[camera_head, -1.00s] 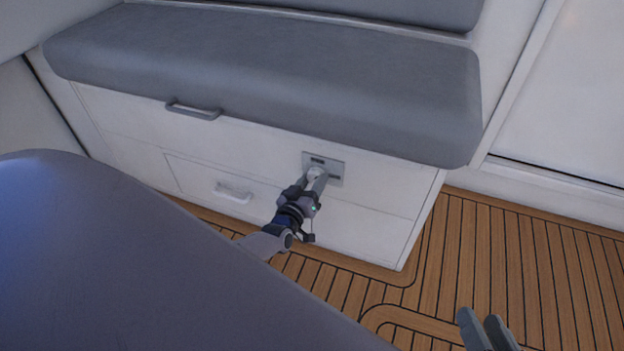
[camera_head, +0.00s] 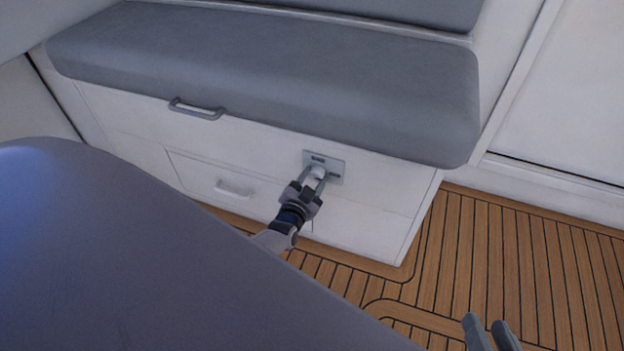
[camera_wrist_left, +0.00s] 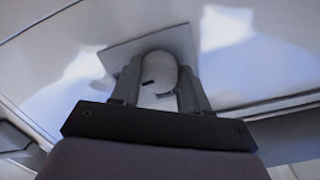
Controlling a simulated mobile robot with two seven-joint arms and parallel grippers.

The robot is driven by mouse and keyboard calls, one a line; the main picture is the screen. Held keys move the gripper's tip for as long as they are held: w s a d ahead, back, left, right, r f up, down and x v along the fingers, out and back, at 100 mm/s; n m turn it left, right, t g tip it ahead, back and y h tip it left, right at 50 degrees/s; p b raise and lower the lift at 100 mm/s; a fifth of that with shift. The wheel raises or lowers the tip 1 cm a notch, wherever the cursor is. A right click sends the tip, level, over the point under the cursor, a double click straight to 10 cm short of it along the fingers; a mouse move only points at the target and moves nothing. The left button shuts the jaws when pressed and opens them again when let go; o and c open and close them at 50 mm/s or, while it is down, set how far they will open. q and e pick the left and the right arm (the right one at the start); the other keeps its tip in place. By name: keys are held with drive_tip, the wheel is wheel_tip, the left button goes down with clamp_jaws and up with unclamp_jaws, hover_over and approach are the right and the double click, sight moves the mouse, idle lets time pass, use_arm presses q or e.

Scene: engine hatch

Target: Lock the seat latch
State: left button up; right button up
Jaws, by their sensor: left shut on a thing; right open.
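The seat latch (camera_head: 338,166) is a grey plate with dark slots and a pale round knob, set in the white front panel below the seat cushion. My left gripper (camera_head: 318,175) has its fingers on either side of the knob and is shut on it. In the left wrist view the knob (camera_wrist_left: 159,73) sits between the two fingers of the left gripper (camera_wrist_left: 160,90), with the latch plate (camera_wrist_left: 118,54) behind it. A short dark slot shows on the knob. My right gripper (camera_head: 489,333) is at the bottom right edge, open, over the floor.
The grey seat cushion (camera_head: 270,75) overhangs the panel. A grey handle (camera_head: 197,110) is under its edge, and a white drawer handle (camera_head: 235,188) is lower down. A large dark rounded surface (camera_head: 130,260) fills the lower left. The wooden floor (camera_head: 520,260) is clear at right.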

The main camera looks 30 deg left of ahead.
use_arm(q)
drive_tip(key=shift+m, duration=0.5)
use_arm(e)
drive_tip(key=shift+s, duration=0.1)
use_arm(q)
drive_tip(key=o, duration=1)
drive_tip(key=shift+o, duration=0.2)
use_arm(e)
drive_tip(key=shift+r, duration=0.1)
use_arm(q)
drive_tip(key=shift+s+d+r+p, duration=0.15)
drive_tip(key=shift+s+p, duration=0.35)
drive_tip(key=shift+s, duration=0.05)
drive_tip(key=p+v, duration=0.3)
drive_tip(key=v, duration=0.3)
use_arm(e)
drive_tip(key=d, duration=0.1)
drive_tip(key=d+h, duration=0.1)
drive_tip(key=d+r, duration=0.1)
drive_tip(key=shift+s+n+h, duration=0.3)
drive_tip(key=shift+s+h, duration=0.1)
